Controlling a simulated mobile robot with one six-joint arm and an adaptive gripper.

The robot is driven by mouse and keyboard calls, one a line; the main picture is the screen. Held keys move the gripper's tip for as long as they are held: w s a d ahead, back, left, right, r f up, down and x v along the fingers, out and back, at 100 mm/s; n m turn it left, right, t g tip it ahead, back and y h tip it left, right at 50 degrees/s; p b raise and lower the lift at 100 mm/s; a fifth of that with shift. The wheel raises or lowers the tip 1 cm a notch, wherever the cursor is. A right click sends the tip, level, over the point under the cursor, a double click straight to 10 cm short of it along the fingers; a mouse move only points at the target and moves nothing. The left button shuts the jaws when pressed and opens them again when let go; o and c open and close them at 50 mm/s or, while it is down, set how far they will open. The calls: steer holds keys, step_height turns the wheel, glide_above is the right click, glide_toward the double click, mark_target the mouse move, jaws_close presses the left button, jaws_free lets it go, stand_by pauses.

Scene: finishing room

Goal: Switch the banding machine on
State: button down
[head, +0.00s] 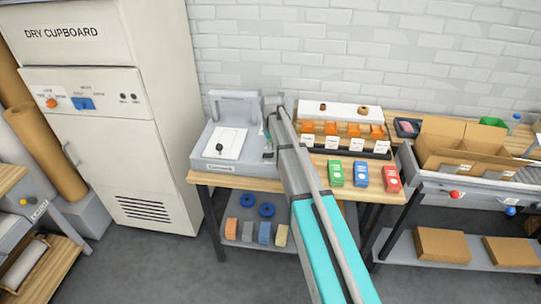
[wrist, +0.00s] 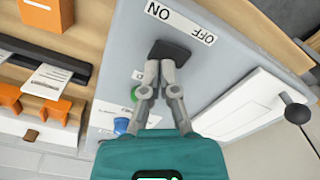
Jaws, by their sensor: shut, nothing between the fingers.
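The banding machine (head: 207,150) is the grey unit on the left of the wooden table, with a white plate and a black knob on top. In the wrist view its grey panel (wrist: 225,70) carries a black switch (wrist: 171,50) beside a white label reading ON and OFF, seen upside down. My gripper (wrist: 160,70) is shut and empty, with its fingertips right at the edge of the switch. I cannot tell whether they touch it or which way the switch is set. In the head view my arm hides the machine's right side.
A green button (wrist: 135,94) and a blue button (wrist: 121,126) lie close to my fingers. Right of the machine are a rack with orange blocks (head: 353,129) and green, blue and red boxes (head: 391,179). The dry cupboard (head: 100,120) stands left.

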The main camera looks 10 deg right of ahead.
mark_target(272, 155)
steer(key=shift+f+b, duration=1.3)
stand_by(1.2)
steer(key=shift+r, duration=0.15)
steer(key=shift+r+p, duration=3.4)
steer(key=shift+p, duration=0.15)
steer(key=shift+s, duration=0.2)
steer(key=s+d+m, duration=0.1)
steer(key=s+m, duration=0.1)
steer(key=s, duration=2.6)
steer(key=shift+s, duration=0.25)
